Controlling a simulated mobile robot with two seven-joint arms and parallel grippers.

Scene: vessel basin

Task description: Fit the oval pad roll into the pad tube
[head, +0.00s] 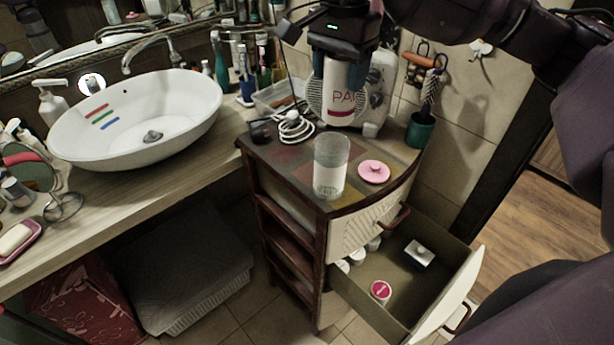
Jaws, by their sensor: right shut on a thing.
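My right gripper (341,62) comes in from the upper right, pointing down. It is shut on the pad roll (342,100), a white roll marked "PA" with a dark red band near its bottom. The roll hangs upright above the back of the small cabinet. The pad tube (331,165), clear and upright, stands on the cabinet top in front of and below the roll, apart from it. Its top looks open. A pink lid with a knob (373,172) lies on the cabinet top to the right of the tube. My left gripper is not in view.
The cabinet top (290,170) also holds a coiled white cable (296,128), with a dark green cup (420,130) at its right. A drawer (405,285) stands open below, holding small containers. A white basin (150,125) is on the counter at left.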

